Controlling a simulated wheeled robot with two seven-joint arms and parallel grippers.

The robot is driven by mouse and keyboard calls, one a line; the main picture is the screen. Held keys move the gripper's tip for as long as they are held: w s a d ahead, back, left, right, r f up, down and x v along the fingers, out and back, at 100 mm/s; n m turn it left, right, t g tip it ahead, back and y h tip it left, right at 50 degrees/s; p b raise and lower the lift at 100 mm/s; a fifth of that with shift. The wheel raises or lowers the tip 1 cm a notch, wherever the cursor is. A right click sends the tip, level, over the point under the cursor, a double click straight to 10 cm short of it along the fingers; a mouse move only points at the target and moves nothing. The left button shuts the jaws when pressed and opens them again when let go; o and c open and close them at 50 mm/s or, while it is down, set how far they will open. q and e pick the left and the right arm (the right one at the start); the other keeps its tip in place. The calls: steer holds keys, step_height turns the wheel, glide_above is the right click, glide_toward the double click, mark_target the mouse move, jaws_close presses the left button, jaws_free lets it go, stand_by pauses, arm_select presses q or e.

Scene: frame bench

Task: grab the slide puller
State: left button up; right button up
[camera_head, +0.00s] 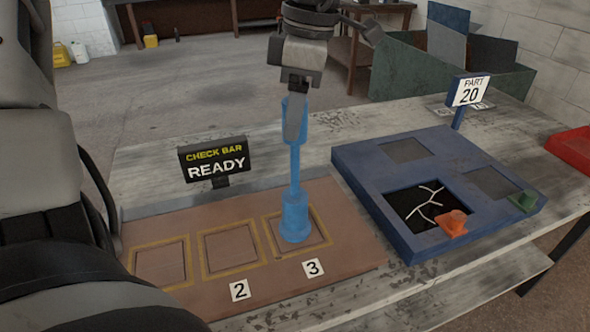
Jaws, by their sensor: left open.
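A blue upright tool (294,206), which I take to be the slide puller, stands on the square marked 3 on the brown board (345,249). It has a wide round foot, a thin shaft and a thicker upper part. My left gripper (294,118) points down over its upper part and is open. A grey finger overlaps the blue top; whether it touches cannot be told. The far finger is hidden. My right gripper is not in view.
A "CHECK BAR READY" sign (214,160) stands behind the board. A blue frame (352,176) with a cracked dark panel (412,208), an orange piece (453,224) and a green piece (523,200) lies right.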

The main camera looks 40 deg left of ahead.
arm_select(q)
step_height(320, 180, down, 2)
steer(key=shift+a, duration=0.1)
jaws_close()
steer(key=shift+r, duration=0.1)
stand_by(1.4)
